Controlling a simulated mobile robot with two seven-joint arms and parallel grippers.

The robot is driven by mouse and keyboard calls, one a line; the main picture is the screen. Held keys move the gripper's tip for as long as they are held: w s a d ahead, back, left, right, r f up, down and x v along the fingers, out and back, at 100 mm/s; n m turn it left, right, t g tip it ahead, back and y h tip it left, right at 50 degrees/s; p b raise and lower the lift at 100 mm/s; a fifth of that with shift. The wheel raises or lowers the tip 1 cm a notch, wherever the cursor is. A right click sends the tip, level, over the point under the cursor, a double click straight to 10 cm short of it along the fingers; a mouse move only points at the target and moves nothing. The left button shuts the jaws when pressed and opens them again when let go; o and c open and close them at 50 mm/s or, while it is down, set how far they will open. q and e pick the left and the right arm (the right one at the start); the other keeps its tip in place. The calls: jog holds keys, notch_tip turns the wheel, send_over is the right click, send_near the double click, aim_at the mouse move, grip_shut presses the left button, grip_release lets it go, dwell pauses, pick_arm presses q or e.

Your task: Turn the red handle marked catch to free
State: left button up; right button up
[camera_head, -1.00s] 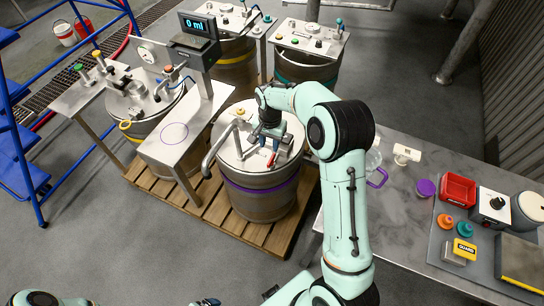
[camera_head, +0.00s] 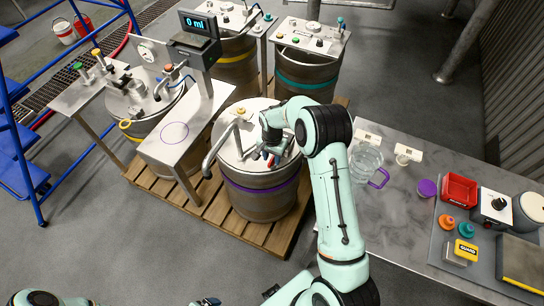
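The red handle (camera_head: 271,160) is on the lid of the drum with the purple band (camera_head: 262,190), in the middle of the view. Only a small part of it shows, because my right gripper and wrist cover the rest. My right gripper (camera_head: 266,153) is low over the lid, right at the handle, with its dark fingers pointing down. Whether the fingers touch or grip the handle is too small and covered to tell. The word on the handle cannot be read.
A bent metal pipe (camera_head: 213,151) and a yellow knob (camera_head: 240,111) are on the lid's left side. A steel stand with a display (camera_head: 193,25) is further left. A clear jug (camera_head: 366,162) with a purple handle stands on the grey table (camera_head: 392,218) at right.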

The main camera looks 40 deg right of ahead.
jog(key=shift+f, duration=0.1)
grip_shut()
jog(key=shift+n, duration=0.3)
jog(key=n, duration=0.2)
jog(key=shift+n+b, duration=0.3)
jog(key=shift+b, duration=0.05)
jog(key=n, duration=0.3)
jog(key=shift+n, duration=0.3)
jog(key=n+b, duration=0.1)
jog(key=n, duration=0.4)
jog(key=shift+n, duration=0.3)
pick_arm(q)
jog(key=shift+s+f, duration=0.75)
jog(key=shift+f, duration=0.25)
pick_arm(e)
jog(key=n, duration=0.5)
jog(key=shift+n, duration=0.5)
